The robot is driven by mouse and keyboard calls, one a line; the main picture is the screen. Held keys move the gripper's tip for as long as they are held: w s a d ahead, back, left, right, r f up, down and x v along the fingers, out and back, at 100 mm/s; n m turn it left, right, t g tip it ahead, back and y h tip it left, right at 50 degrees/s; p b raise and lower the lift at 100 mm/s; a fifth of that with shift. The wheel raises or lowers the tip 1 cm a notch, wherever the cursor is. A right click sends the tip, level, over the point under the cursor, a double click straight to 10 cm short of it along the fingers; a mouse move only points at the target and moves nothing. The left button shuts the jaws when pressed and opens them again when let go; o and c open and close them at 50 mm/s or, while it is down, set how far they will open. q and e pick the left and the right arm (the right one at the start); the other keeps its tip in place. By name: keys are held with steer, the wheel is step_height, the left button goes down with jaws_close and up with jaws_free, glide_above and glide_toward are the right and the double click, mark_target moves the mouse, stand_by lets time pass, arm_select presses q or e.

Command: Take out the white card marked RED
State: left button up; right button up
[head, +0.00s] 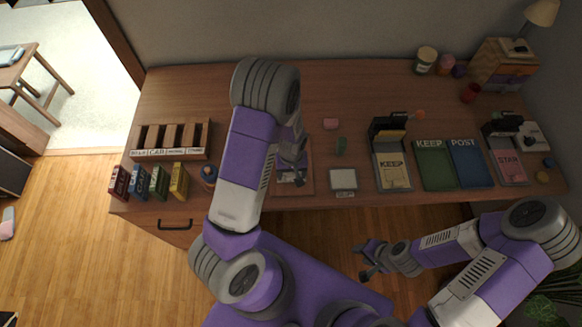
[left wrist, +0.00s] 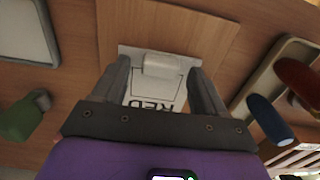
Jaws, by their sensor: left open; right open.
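The white card marked RED (left wrist: 152,92) lies on a wooden board (left wrist: 205,42) in the left wrist view. A small white block-like piece (left wrist: 163,65) sits at the card's far edge. My left gripper (left wrist: 159,72) is open, with one finger on each side of the card; I cannot tell whether they touch it. In the head view my left gripper (head: 292,174) is over the board (head: 306,184), and my arm hides most of the card. My right gripper (head: 367,262) is open and empty, in front of the desk's front edge.
A slotted wooden rack (head: 150,154) stands at left, with small coloured boxes (head: 158,182) before it. Further right are a KEEP tray (head: 393,178), green mat (head: 435,165) and blue mat (head: 470,163).

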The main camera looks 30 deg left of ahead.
arm_select(q)
steer(key=c, duration=1.1)
